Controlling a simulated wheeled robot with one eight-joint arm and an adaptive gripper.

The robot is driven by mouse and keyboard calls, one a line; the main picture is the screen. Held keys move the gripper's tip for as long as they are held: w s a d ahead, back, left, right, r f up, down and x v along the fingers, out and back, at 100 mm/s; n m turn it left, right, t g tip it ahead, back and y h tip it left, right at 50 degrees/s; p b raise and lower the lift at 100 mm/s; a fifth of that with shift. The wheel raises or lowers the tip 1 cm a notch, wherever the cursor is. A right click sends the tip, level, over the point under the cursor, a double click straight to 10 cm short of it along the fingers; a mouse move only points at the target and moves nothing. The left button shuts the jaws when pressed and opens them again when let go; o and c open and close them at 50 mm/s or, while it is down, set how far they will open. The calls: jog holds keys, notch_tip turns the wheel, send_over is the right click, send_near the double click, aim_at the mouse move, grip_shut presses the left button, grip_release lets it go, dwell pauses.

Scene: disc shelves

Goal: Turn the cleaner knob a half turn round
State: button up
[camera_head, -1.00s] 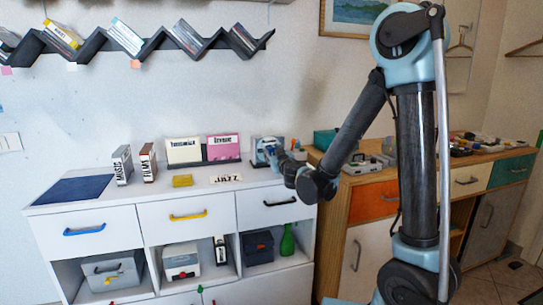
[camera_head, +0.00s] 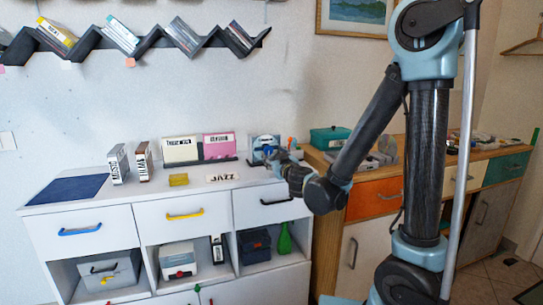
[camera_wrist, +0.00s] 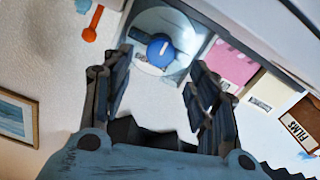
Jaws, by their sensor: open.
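The cleaner (camera_head: 264,143) stands at the back right of the white cabinet top, partly hidden behind my gripper (camera_head: 278,157). In the wrist view it shows a clear round disc (camera_wrist: 146,27) with a blue knob (camera_wrist: 158,54) at its middle. The knob bears a short pale line that runs tilted across its rim. My gripper (camera_wrist: 160,72) is open, with its two dark fingers either side of the knob in the picture. The knob appears beyond the fingertips, and I see no contact. Nothing is held.
A pink card (camera_head: 219,146) and a cream card (camera_head: 180,150) stand left of the cleaner. An orange tool (camera_wrist: 91,28) is beside it in the wrist view. A JAZZ label (camera_head: 223,177) and a yellow block (camera_head: 179,180) lie in front. A wooden sideboard (camera_head: 375,182) stands right.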

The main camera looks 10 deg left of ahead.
jog(key=shift+v, duration=2.6)
